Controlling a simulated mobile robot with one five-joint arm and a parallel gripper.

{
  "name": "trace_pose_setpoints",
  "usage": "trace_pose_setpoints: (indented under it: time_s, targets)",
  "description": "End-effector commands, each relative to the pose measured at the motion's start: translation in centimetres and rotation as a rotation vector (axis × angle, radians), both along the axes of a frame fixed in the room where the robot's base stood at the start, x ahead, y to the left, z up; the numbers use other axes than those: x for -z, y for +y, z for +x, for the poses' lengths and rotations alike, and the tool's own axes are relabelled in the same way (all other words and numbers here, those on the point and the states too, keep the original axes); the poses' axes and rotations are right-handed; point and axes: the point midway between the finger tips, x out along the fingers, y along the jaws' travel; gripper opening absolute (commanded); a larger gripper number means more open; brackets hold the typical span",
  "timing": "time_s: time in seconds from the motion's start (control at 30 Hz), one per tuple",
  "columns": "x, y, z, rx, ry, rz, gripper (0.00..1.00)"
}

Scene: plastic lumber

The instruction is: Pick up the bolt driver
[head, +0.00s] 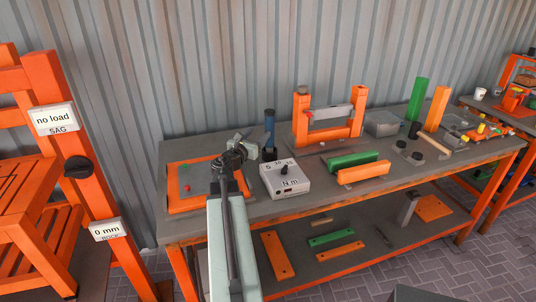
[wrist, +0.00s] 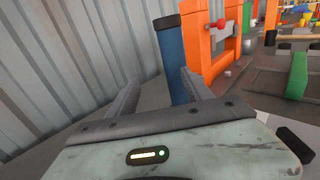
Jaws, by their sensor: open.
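The bolt driver appears to be the upright blue cylinder with a dark top (head: 269,128), standing in a dark holder (head: 269,154) near the back of the workbench. In the wrist view the blue cylinder (wrist: 172,62) rises just ahead, between the lines of my two fingers and closer to the right one. My gripper (head: 250,141) is open and empty, just left of the driver in the head view. I cannot tell whether a finger touches it. The driver's lower end is hidden behind my gripper in the wrist view.
A grey box with a dial, marked "N m" (head: 286,180), stands right in front of the holder. An orange-edged panel (head: 174,190) lies left. An orange frame (head: 301,120) stands right, also near in the wrist view (wrist: 207,50). The corrugated wall (head: 215,60) is close behind.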

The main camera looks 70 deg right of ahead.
Motion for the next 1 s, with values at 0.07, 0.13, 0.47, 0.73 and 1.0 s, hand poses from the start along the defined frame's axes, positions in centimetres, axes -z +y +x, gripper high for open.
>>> trace_pose_setpoints:
  time_s: [0.07,0.13,0.47,0.73,1.0]
  targets:
    - [0.7,-0.7,-1.9,0.026,0.0,-0.001,0.59]
    - [0.6,-1.0,-2.5,0.035,0.0,-0.001,0.59]
    - [0.5,-3.6,-2.6,0.035,-0.003,0.0,0.59]
    - [0.2,-5.9,-2.9,0.034,-0.004,0.001,0.59]
    - [0.2,-8.7,-3.3,0.032,-0.004,0.001,0.59]
